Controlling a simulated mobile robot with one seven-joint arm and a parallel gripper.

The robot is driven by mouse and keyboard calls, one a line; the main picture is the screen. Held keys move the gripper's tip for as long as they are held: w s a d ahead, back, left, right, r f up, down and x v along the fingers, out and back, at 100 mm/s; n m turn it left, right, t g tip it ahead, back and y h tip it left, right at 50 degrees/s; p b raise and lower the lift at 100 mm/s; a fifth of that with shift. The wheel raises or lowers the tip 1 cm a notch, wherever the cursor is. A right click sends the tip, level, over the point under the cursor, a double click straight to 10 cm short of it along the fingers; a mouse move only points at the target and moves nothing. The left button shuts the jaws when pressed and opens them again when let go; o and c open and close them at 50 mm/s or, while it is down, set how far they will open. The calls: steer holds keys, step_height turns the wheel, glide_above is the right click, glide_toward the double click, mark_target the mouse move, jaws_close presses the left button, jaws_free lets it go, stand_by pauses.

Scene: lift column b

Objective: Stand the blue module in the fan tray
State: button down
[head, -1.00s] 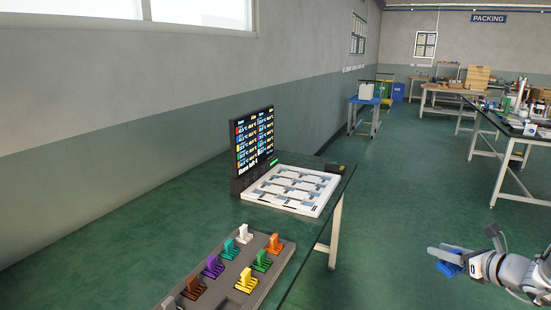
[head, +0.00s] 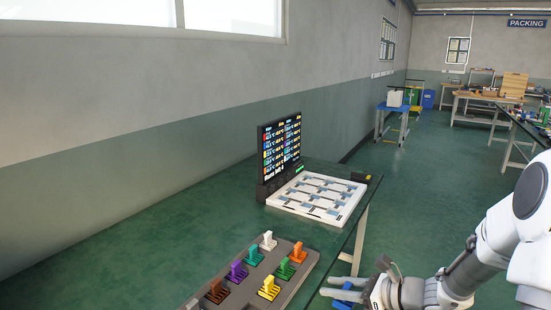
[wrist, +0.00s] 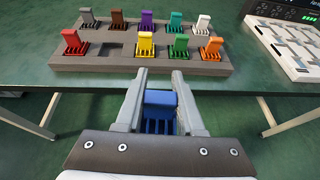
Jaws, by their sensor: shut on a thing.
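My gripper (wrist: 158,100) is shut on the blue module (wrist: 160,98), which sits between its two fingers in the wrist view. In the head view my gripper (head: 350,289) is at the lower right, by the table's edge, with a bit of the blue module (head: 343,304) showing below the fingers. A white tray with several slots (head: 345,213), which may be the fan tray, lies on the table in front of a dark display; part of it shows at the upper right of the wrist view (wrist: 262,31). Its slots look free of coloured modules.
A grey rack (wrist: 100,62) on the green table (head: 215,235) holds several coloured modules, among them a yellow one (wrist: 146,44) and an orange one (wrist: 212,48). The display (head: 281,147) stands behind the white tray. Other benches stand far off, with open floor between.

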step_height(320, 180, up, 8)
steer(key=p, duration=1.3)
